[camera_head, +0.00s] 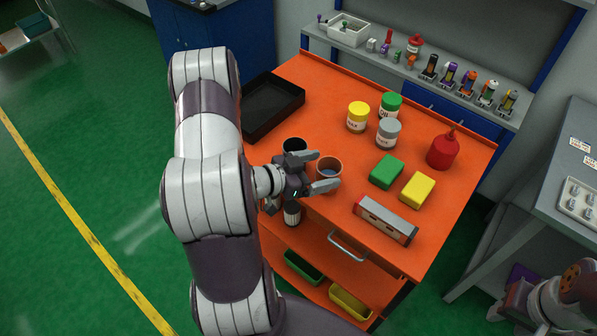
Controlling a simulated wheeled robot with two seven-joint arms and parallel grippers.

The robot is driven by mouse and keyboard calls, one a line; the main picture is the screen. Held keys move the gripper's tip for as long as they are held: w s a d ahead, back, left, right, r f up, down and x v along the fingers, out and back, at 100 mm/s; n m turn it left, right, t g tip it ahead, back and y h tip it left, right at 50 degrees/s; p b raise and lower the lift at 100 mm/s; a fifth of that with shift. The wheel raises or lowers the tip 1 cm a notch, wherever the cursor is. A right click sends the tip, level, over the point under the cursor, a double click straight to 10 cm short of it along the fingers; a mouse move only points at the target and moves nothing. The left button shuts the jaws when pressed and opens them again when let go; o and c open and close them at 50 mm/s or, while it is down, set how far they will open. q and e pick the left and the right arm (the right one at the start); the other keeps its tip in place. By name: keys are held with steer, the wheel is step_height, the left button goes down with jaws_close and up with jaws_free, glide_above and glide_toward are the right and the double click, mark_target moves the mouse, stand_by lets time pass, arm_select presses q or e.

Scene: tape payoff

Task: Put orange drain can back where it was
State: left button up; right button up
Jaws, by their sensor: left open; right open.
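The orange drain can (328,166) is a round, open-topped can with dark contents. It stands on the orange cart top (345,95) near its left front edge. My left gripper (321,171) is open at this can, with one finger at its far side and one at its near side. The fingers cover part of the can, and I cannot tell whether they touch it. My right gripper (503,304) is low at the bottom right, away from the cart, and appears open and empty.
A dark cup (294,144) stands close behind my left gripper. An empty black tray (273,104), yellow (358,117), green (390,105) and grey (388,134) jars, a red bottle (443,150), green (386,171) and yellow (417,190) blocks and a grey-red box (385,220) occupy the top.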

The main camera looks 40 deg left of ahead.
arm_select(q)
steer(key=v, duration=0.9)
steer(key=shift+s, duration=0.15)
steer(key=shift+a, duration=0.1)
